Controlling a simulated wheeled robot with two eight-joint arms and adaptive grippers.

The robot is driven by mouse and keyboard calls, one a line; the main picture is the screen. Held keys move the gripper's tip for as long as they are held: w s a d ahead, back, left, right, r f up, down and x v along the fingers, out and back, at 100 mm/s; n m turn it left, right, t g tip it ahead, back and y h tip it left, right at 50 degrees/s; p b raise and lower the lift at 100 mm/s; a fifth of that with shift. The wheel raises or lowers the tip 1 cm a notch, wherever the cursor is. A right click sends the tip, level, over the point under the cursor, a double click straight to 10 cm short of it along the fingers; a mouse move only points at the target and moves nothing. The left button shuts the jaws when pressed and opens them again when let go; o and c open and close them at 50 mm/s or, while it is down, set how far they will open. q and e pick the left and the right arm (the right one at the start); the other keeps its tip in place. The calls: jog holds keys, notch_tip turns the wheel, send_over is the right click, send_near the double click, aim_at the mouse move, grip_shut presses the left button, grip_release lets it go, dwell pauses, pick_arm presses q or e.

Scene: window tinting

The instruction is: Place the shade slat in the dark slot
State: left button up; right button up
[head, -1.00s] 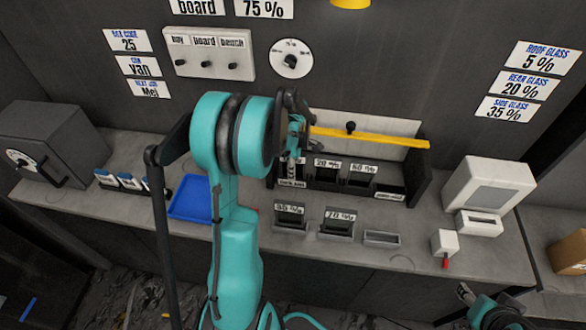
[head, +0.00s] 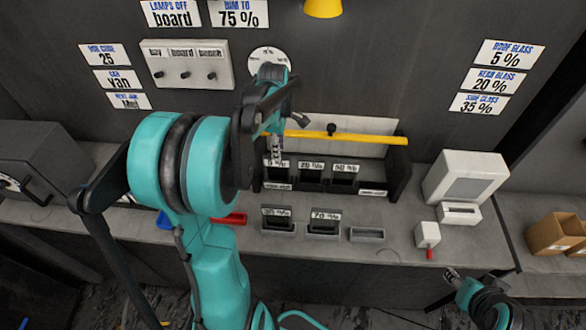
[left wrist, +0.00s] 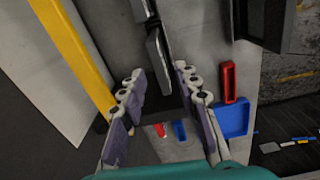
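Dark slats stand in the rack (head: 399,175): a left one (head: 277,170) with its label partly covered, one marked 20 % (head: 311,172) and one marked 50 % (head: 345,174). Nearer slats marked 35 % (head: 277,220) and 70 % (head: 324,222) sit in small holders, beside an empty grey holder (head: 367,234). I cannot tell which slot is the dark one. My left gripper (head: 276,157) points down at the left slat. In the left wrist view its fingers (left wrist: 160,85) are apart, with dark slats (left wrist: 157,50) beyond them. My right gripper (head: 452,273) is low at right, too small to read.
A yellow bar (head: 365,138) spans above the rack. A red tray (head: 230,218) and a blue tray (left wrist: 232,120) lie left of the holders. A white device (head: 466,178) and a small white block (head: 427,235) stand at right. Bare counter lies between.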

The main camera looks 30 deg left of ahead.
pick_arm(q)
jog(key=s+d+r+m+t, duration=0.2)
jog(key=s+d+m, duration=0.4)
jog(key=d+m, duration=0.4)
jog(key=s+d+r+m+t, duration=0.2)
jog(key=s+d+m+t, duration=0.3)
jog(key=d+m, duration=0.6)
jog(key=shift+s+r+m, duration=0.15)
jog(key=shift+s+m, duration=0.4)
jog(key=shift+m, duration=0.35)
jog(key=shift+d, duration=0.1)
